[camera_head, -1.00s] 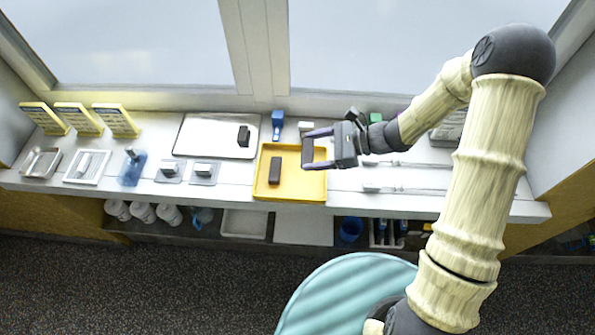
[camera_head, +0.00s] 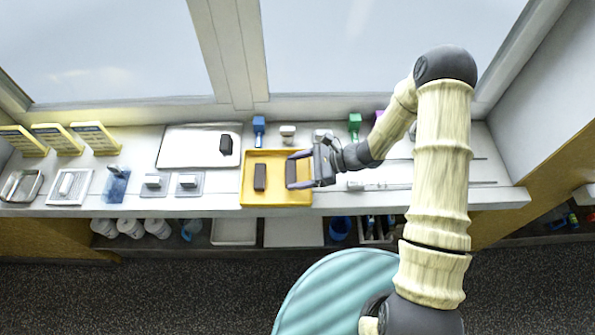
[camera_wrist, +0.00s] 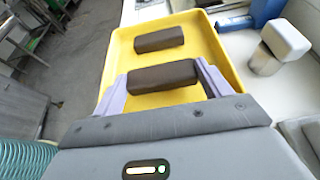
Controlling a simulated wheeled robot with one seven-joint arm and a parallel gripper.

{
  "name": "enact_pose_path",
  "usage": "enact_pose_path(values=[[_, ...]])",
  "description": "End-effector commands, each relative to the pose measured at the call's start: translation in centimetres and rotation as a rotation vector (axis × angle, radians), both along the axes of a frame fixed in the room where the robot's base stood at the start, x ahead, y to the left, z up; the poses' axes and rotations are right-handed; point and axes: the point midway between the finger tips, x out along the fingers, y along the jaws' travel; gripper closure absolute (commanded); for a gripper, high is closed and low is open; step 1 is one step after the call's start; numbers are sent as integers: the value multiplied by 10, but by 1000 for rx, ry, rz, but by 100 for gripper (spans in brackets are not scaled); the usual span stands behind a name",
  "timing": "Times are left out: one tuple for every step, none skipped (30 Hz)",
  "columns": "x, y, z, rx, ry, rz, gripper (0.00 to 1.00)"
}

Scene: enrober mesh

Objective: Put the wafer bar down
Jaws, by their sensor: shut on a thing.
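My gripper (camera_head: 297,170) is shut on a dark brown wafer bar (camera_wrist: 162,77), held crosswise between two pale purple fingers. The bar and fingers are over the right part of a yellow tray (camera_head: 277,200). The tray also shows in the wrist view (camera_wrist: 120,62). I cannot tell whether the held bar touches the tray floor. A second dark bar (camera_head: 260,177) lies in the tray's left part; it shows beyond the held one in the wrist view (camera_wrist: 159,39), apart from it. A third dark bar (camera_head: 226,144) is on a pale flat tray (camera_head: 185,148).
Behind the yellow tray stand a blue object (camera_head: 259,130), a white block (camera_head: 288,134) and a green object (camera_head: 354,124). Long thin tools (camera_head: 410,185) lie to the right. Small stands and yellow cards (camera_head: 95,138) are at the left. The counter's front edge is close to the tray.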

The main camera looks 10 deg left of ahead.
Motion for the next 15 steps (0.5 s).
enact_pose_path(values=[[0, 0, -6, 0, 1, 2, 36], [-1, 0, -9, 0, 1, 2, 36], [-1, 0, -11, 0, 1, 2, 36], [-1, 0, -13, -1, 0, 1, 36], [0, 0, -13, -1, -1, 1, 36], [0, 0, -13, -1, -1, 1, 36], [0, 0, -13, -1, -2, 1, 36], [0, 0, -13, -1, -2, 1, 36], [0, 0, -13, -1, -2, 1, 36], [0, 0, -13, -1, -2, 2, 36], [0, 1, -13, -1, -2, 2, 36], [-1, 1, -14, 0, -1, 3, 36], [-1, 1, -15, 0, -1, 3, 36], [-1, 1, -16, 0, -1, 3, 36], [-1, 1, -15, 0, -1, 3, 16]])
